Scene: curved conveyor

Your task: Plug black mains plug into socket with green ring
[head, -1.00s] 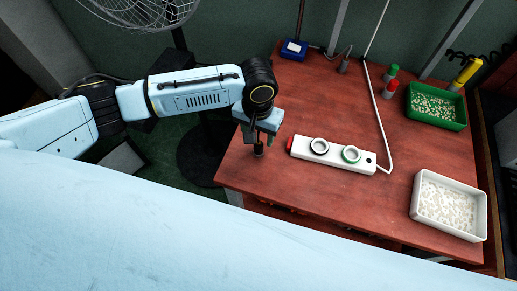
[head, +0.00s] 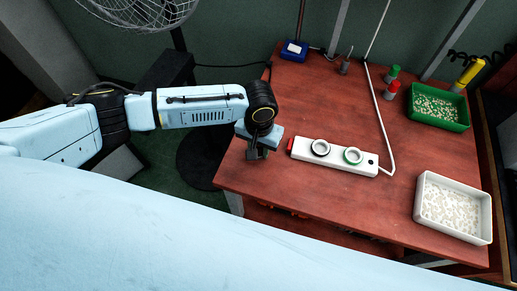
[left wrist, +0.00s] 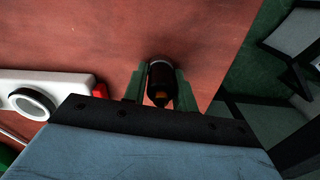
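The white power strip (head: 335,158) lies on the red-brown table. It has a socket with a black ring (head: 320,148) on the left and a socket with a green ring (head: 352,156) on the right. My left gripper (head: 258,154) is left of the strip, near the table's left edge, pointing down. In the left wrist view its fingers close on both sides of the black mains plug (left wrist: 160,76), which has an orange spot at its near end. The plug is mostly hidden in the head view. The black-ringed socket also shows in the left wrist view (left wrist: 33,104). My right gripper is not in view.
A red switch (head: 291,145) is at the strip's left end. A white tray (head: 452,238) is at the right, a green bin (head: 438,122) behind it. The table in front of the strip is clear.

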